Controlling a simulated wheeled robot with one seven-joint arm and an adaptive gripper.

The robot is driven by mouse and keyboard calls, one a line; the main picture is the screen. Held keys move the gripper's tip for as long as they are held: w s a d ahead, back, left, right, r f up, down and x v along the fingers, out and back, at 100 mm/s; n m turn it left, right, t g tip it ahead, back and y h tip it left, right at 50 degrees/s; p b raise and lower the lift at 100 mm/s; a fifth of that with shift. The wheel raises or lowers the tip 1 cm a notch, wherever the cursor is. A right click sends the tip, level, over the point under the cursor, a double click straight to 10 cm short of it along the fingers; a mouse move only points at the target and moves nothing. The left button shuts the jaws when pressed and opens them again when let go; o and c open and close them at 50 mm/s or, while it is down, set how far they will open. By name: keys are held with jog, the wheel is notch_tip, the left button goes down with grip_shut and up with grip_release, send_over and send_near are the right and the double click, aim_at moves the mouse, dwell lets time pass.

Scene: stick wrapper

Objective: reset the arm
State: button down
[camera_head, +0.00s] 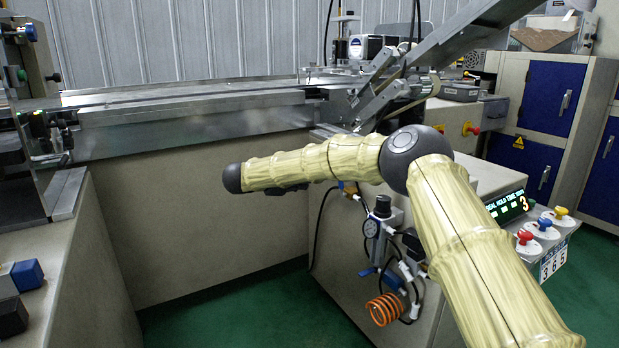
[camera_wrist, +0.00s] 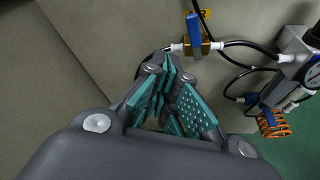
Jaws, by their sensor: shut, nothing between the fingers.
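My arm, in a cream ribbed cover, reaches in from the lower right of the head view, bends at a dark round joint and points left in front of the machine. The gripper itself is hidden from the head view. In the wrist view my gripper (camera_wrist: 165,75) has its grey fingers with teal pads drawn together, with nothing between them. Beyond the fingertips is the machine's beige side panel (camera_wrist: 100,40). A brass valve with a blue handle (camera_wrist: 194,30) is just past the fingertips in the picture; whether they touch I cannot tell.
An air regulator (camera_head: 382,215) with black hoses and an orange coiled hose (camera_head: 385,309) is mounted on the machine front near my forearm. A control panel with coloured knobs (camera_head: 541,228) is at right. A steel rail (camera_head: 190,118) runs behind. Green floor (camera_head: 250,315) lies open below.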

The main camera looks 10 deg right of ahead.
jog(key=shift+s+a, duration=0.25)
jog(key=shift+a, duration=0.05)
jog(key=shift+f, duration=0.1)
